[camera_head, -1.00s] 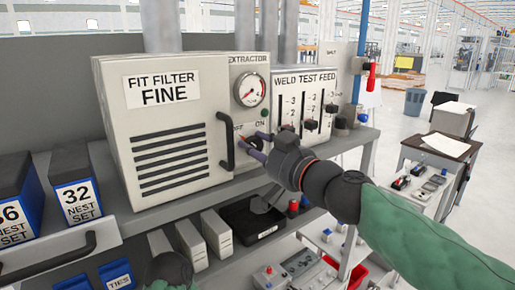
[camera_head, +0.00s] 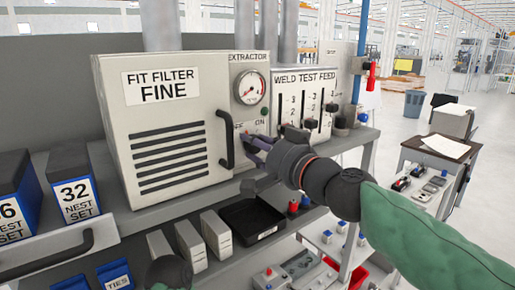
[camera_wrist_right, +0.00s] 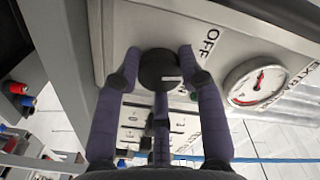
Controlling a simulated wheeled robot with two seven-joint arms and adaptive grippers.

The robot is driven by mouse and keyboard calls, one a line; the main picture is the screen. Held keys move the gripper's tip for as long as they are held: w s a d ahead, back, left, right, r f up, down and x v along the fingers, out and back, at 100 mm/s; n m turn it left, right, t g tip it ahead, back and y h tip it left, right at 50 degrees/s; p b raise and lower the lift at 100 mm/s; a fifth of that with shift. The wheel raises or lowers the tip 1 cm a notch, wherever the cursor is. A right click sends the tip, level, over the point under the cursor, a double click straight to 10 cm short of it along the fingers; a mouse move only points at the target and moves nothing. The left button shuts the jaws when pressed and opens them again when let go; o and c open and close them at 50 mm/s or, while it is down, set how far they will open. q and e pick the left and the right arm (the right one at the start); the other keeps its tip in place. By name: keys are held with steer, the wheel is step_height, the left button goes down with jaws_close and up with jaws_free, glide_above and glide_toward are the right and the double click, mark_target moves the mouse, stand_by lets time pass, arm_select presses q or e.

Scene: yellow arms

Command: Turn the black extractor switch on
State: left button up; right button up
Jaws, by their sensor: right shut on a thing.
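The black extractor switch (camera_wrist_right: 158,68) is a round knob on the pale front of the extractor box (camera_head: 113,105). The OFF label (camera_wrist_right: 208,43) shows beside it in the wrist view; the ON label (camera_head: 261,122) shows in the head view. A small pale mark sits at the knob's lower right in the wrist view; I cannot tell its exact setting. My right gripper (camera_wrist_right: 160,74) is shut on the knob, its purple-grey fingers around it. In the head view, the right gripper (camera_head: 254,150) hides the knob. My left gripper is not in view.
A black handle (camera_head: 226,140) stands out just left of the right gripper. A pressure gauge (camera_head: 251,88) is above it, and the weld test feed box (camera_head: 304,78) is to its right. A black tray (camera_head: 252,218) and several white boxes (camera_head: 189,240) lie below.

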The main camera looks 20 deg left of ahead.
steer(key=m, duration=0.6)
steer(key=shift+a+f, duration=0.1)
steer(key=shift+f, duration=0.15)
steer(key=m, duration=0.6)
steer(key=shift+p, duration=0.35)
steer(key=o, duration=1.1)
steer(key=shift+o, duration=0.2)
steer(key=shift+r, duration=0.15)
